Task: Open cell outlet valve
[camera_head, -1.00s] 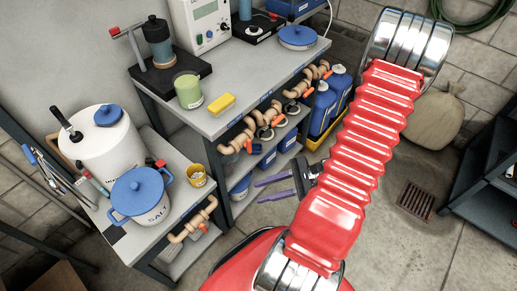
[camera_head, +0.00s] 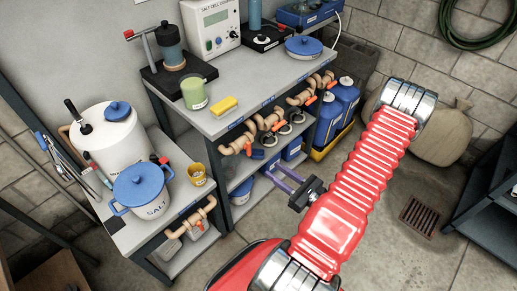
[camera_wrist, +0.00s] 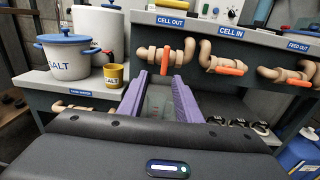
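In the wrist view the cell outlet valve (camera_wrist: 165,58) hangs under the blue CELL OUT label (camera_wrist: 171,20). It is a tan pipe with an orange handle standing upright, across the pipe. The same valve is the leftmost one on the bench front in the head view (camera_head: 238,147). My gripper (camera_wrist: 160,84) is open, with its two purple fingers apart and nothing between them. It points toward the CELL OUT valve from in front and below, apart from it. In the head view my gripper (camera_head: 277,176) is in front of the bench's lower shelves.
The CELL IN valve (camera_wrist: 228,67) and FEED OUT valve (camera_wrist: 292,78) are to the right, their orange handles lying roughly along the pipes. A SALT pot (camera_wrist: 65,57) and yellow SALT cup (camera_wrist: 114,75) stand on the lower bench at left. Blue jugs (camera_head: 330,117) stand at the bench's right.

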